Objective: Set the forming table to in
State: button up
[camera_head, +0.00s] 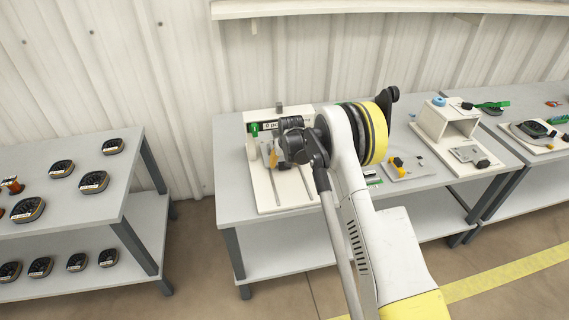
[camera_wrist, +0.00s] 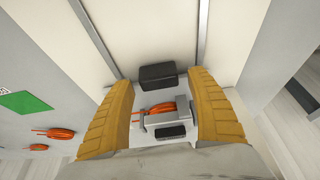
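What looks like the forming table is the white board with dark slots (camera_head: 285,193) on the middle workbench; its slots also show in the wrist view. At its back is a small display (camera_head: 264,126) with a green part (camera_head: 255,130). My gripper (camera_wrist: 160,80) is over this board, with its two yellow fingers apart. Between and just beyond the fingers are a black block (camera_wrist: 157,75) and a grey fixture (camera_wrist: 165,122) holding an orange wire coil (camera_wrist: 162,110). I cannot tell whether the fingers touch them. My arm hides part of the board in the head view.
Loose orange coils (camera_wrist: 60,133) and a green card (camera_wrist: 25,102) lie left in the wrist view. Left, a two-shelf bench (camera_head: 130,165) holds several dark round items. A white stand (camera_head: 447,128) is on the right of the middle bench. A corrugated wall is behind.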

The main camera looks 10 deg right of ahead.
jog(key=shift+r, duration=0.1)
jog(key=v, duration=1.1)
jog(key=shift+s+r, duration=0.15)
jog(key=shift+r, duration=0.25)
jog(key=s+r+t, duration=0.1)
jog(key=s+r, duration=1.8)
jog(key=s, duration=0.1)
jog(key=s+f+t, duration=0.1)
jog(key=s, duration=2.1)
jog(key=shift+f+t, duration=0.2)
jog(key=shift+t, duration=0.1)
